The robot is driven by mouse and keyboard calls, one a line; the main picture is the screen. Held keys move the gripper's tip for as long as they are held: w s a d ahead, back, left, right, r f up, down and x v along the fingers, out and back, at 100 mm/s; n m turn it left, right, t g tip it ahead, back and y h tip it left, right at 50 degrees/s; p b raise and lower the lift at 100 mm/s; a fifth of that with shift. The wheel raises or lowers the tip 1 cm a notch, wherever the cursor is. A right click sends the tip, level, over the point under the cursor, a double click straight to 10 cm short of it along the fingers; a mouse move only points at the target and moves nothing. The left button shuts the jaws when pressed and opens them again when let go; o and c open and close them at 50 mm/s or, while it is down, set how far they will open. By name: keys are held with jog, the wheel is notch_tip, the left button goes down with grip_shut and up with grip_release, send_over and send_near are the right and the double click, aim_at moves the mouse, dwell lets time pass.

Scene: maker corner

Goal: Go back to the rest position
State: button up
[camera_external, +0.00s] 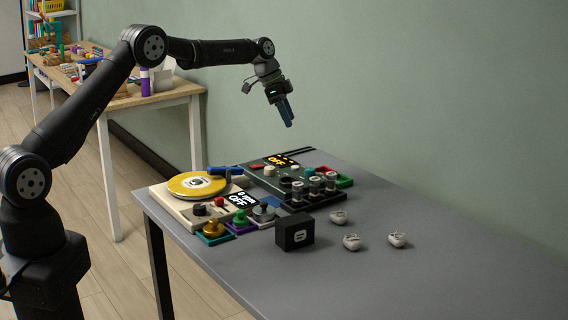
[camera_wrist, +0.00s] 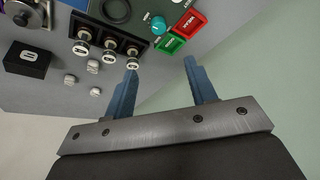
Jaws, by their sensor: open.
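My gripper (camera_external: 287,112) hangs in the air above the far side of the grey table, its blue fingers pointing down. In the wrist view the two blue fingers of my gripper (camera_wrist: 160,88) stand apart with nothing between them. It is open and empty, clear of the panels below. My arm reaches across from the left, its upper links raised.
Below stand a record-player panel with a yellow disc (camera_external: 197,184) and a dark button panel (camera_external: 262,178). A black box (camera_external: 294,232) and three small whitish pieces (camera_external: 351,242) lie nearer. The table's right side (camera_external: 480,270) is clear. A green wall (camera_external: 420,90) rises behind.

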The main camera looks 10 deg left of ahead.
aim_at(310, 169)
jog(key=x, duration=1.7)
jog(key=shift+s+a+f, duration=0.1)
jog(key=shift+s+n, duration=0.1)
jog(key=shift+n, duration=0.7)
jog(key=n+t, duration=0.1)
jog(key=n, duration=0.2)
jog(key=n+t+y, duration=0.1)
jog(key=n, duration=0.2)
jog(key=shift+s+t, duration=0.1)
jog(key=shift+t, duration=0.2)
jog(key=shift+s+n+t+y, duration=0.1)
jog(key=shift+n+t+y, duration=0.25)
jog(key=shift+n, duration=0.85)
jog(key=shift+n+t+y, duration=0.15)
jog(key=shift+n+y, duration=0.4)
jog(key=shift+n, duration=0.65)
jog(key=shift+d+n+y, duration=0.25)
jog(key=shift+n+y, duration=0.35)
jog(key=shift+n, duration=1)
jog(key=shift+t, duration=0.3)
